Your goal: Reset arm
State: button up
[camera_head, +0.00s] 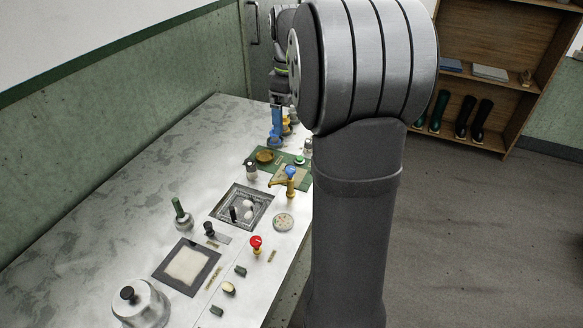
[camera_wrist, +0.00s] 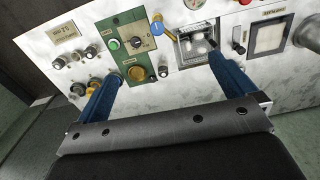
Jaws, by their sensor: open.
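My gripper (camera_head: 276,128) shows in the head view at the far end of the table, partly hidden behind my own large grey arm. Its blue fingers are over or near the far controls. In the wrist view, the two blue fingers of my gripper (camera_wrist: 162,70) stand wide apart with nothing held between them. The right fingertip overlaps the lower edge of the square basin (camera_wrist: 184,50) in the picture; I cannot tell the gap.
The marbled table (camera_head: 135,190) carries a square basin (camera_head: 222,212), a blue-topped brass tap (camera_head: 290,182), a red knob (camera_head: 256,243), a white pad in a dark frame (camera_head: 187,266) and a lidded metal pot (camera_head: 150,303). A shelf (camera_head: 500,100) with boots stands right. The table's left side is clear.

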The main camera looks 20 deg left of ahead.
notch_tip(320, 180, down, 9)
jog(key=shift+w+d, duration=0.2)
dwell(0.3)
dwell(0.6)
notch_tip(320, 180, up, 10)
dwell(0.5)
jog(key=shift+c, duration=0.4)
